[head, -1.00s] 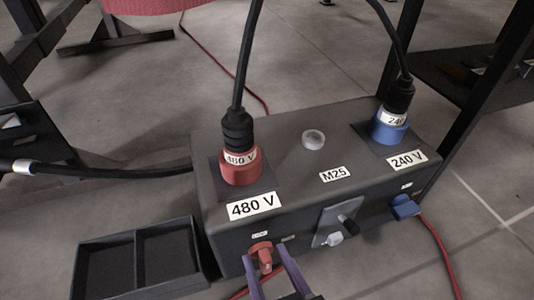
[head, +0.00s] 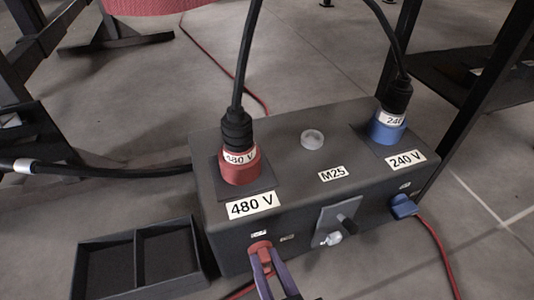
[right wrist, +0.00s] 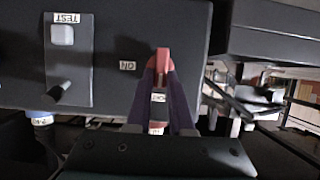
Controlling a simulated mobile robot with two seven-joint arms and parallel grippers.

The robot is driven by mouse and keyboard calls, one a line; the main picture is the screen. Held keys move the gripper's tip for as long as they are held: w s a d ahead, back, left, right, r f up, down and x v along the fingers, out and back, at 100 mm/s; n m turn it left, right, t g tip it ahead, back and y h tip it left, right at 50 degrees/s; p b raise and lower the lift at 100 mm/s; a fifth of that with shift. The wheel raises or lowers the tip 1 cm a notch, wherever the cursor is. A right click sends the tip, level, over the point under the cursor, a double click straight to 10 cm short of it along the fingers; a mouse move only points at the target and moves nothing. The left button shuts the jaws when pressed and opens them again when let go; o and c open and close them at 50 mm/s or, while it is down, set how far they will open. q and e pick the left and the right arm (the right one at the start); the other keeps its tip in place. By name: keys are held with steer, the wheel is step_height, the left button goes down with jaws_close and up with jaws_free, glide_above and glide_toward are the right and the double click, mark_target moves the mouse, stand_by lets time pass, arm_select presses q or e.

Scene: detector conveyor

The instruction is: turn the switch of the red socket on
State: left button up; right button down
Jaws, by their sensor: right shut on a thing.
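The red 480 V socket (head: 240,174) is on top of the dark box at the left, with a black plug (head: 237,130) in it. Its red switch (head: 260,246) is on the box's front face below the 480 V label. It also shows in the right wrist view (right wrist: 162,55). My right gripper (head: 262,256) is shut on the switch, with its purple fingers on either side of the handle. The handle looks upright, not turned sideways. A small ON label (right wrist: 127,66) is beside it. The fingers partly hide the handle. My left gripper is not in view.
A blue switch (head: 403,205) and blue 240 V socket (head: 388,130) are farther right. A black divided tray (head: 108,240) lies on the left. Cables run nearby.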

steer(key=shift+d+f, duration=0.1)
steer(key=shift+w+d+f+m+g+y, duration=0.1)
steer(key=shift+d+m+y, duration=0.05)
steer(key=shift+m+y, duration=0.5)
steer(key=shift+s+d+f+m+g+y, duration=0.15)
steer(key=shift+m+y, duration=0.25)
steer(key=shift+m, duration=0.5)
steer(key=shift+w+d+r+m+g+y, duration=0.1)
steer(key=shift+w+d+m+y, duration=0.1)
steer(key=shift+m+y, duration=0.45)
steer(key=c, duration=1.2)
jaws_free()
steer(key=o, duration=0.4)
steer(key=shift+w, duration=0.1)
steer(key=shift+a, duration=0.15)
steer(key=p+v, duration=0.5)
steer(key=v, duration=0.5)
